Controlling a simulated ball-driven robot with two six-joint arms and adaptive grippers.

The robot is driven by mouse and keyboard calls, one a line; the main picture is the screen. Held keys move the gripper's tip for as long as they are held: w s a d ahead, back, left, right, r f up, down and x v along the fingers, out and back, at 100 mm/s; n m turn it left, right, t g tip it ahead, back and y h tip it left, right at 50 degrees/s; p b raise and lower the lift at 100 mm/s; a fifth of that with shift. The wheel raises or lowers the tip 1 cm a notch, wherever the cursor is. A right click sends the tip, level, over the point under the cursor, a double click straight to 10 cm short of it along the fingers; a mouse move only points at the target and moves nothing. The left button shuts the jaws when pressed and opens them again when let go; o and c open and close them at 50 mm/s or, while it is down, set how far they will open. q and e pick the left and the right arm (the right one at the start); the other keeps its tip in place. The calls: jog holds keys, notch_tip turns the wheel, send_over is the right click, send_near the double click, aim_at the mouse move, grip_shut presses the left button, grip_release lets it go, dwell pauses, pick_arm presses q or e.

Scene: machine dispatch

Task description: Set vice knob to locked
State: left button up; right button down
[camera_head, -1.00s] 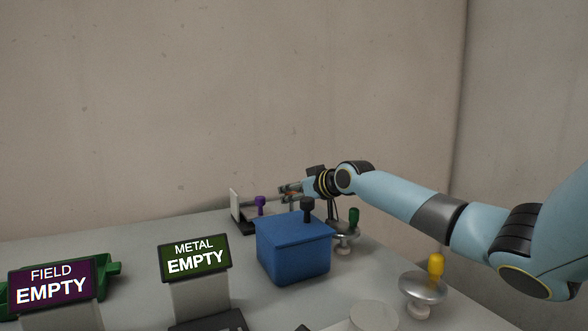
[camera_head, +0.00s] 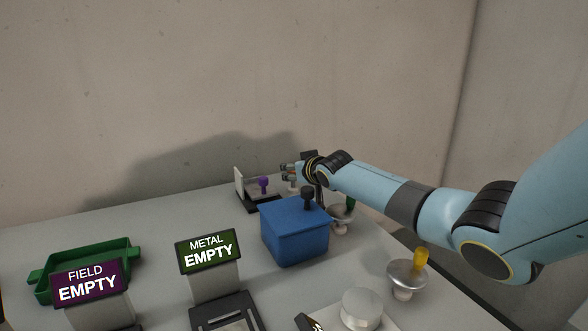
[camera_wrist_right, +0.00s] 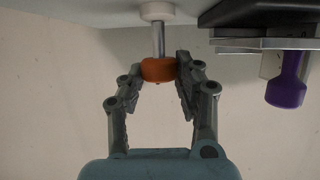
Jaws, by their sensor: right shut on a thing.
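An orange knob (camera_wrist_right: 158,70) sits on a short metal shaft with a white round base (camera_wrist_right: 157,11) in the right wrist view. My right gripper (camera_wrist_right: 160,72) is shut on this orange knob, with one finger at each side. In the head view my right gripper (camera_head: 288,172) is at the far edge of the table, behind the blue box; the knob is too small there to make out. A purple handle (camera_head: 263,185) on a dark-based fixture with a pale plate stands just left of the gripper; it also shows in the right wrist view (camera_wrist_right: 288,84). My left gripper is out of view.
A blue box (camera_head: 294,240) with a black knob stands in front of my right gripper. Metal domes with a green (camera_head: 350,202) and a yellow handle (camera_head: 420,259) stand to the right. Signs reading METAL EMPTY (camera_head: 208,251) and FIELD EMPTY (camera_head: 88,283), and a green tray (camera_head: 50,270), are left.

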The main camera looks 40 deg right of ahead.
jog(key=c, duration=0.9)
grip_release()
jog(key=shift+s, duration=0.1)
jog(key=shift+r, duration=0.1)
notch_tip(320, 180, up, 10)
